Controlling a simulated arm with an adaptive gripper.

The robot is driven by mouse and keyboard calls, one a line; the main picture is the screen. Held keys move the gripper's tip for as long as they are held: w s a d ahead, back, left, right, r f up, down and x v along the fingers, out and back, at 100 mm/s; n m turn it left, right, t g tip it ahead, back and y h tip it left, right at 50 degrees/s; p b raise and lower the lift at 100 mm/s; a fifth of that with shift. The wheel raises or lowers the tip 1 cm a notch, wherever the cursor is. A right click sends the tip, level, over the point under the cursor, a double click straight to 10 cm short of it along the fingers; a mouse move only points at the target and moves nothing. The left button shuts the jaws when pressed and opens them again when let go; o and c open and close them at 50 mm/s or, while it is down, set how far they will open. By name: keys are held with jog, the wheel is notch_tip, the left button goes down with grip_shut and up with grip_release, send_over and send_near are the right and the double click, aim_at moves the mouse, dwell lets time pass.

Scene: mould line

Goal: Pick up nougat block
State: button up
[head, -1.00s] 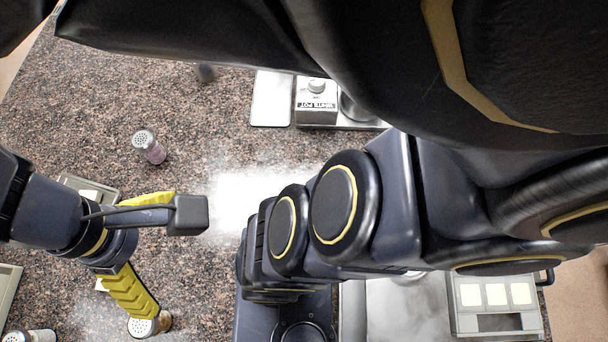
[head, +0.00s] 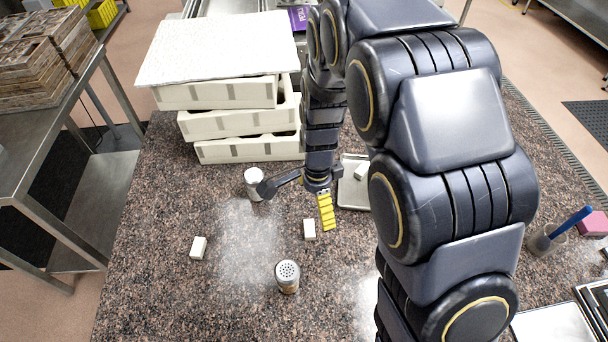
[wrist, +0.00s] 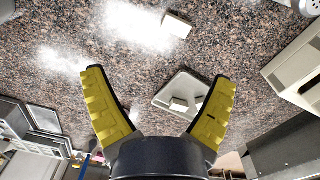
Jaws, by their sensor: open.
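Small white blocks that look like nougat are in the head view. One block (head: 309,229) stands on the granite top just left of and below my gripper. Another block (head: 198,248) is farther left, and a third (head: 360,172) lies in a shallow tray (head: 352,196). My gripper (head: 326,214) hangs above the top, pointing down, apart from the blocks. In the wrist view its yellow fingers (wrist: 160,76) are spread wide with nothing between the pads. A block (wrist: 176,25) lies beyond the fingertips there, and the tray block (wrist: 180,104) shows between the fingers.
A white-capped shaker (head: 254,184) stands left of my gripper, and another shaker (head: 287,278) stands in front. Stacked white moulds (head: 229,123) fill the back left. A cup with a blue-handled tool (head: 543,240) is at right. White powder (head: 245,240) covers the counter between the blocks.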

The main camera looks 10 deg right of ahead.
aim_at(309, 228)
jog(key=w+f+m, duration=0.1)
jog(key=f, duration=0.1)
jog(key=w+f+m, duration=0.1)
jog(key=f, duration=0.1)
jog(key=a+f+m, duration=0.1)
jog(key=f, duration=0.1)
jog(key=shift+w+f, duration=0.25)
jog(key=shift+w, duration=0.15)
jog(key=shift+s+d+f, duration=0.1)
jog(key=shift+s+f, duration=0.05)
jog(key=shift+f, duration=1.8)
jog(key=shift+s+d+f, duration=0.1)
jog(key=shift+s+f, duration=0.05)
jog(key=shift+f, duration=1.75)
jog(key=c, duration=1)
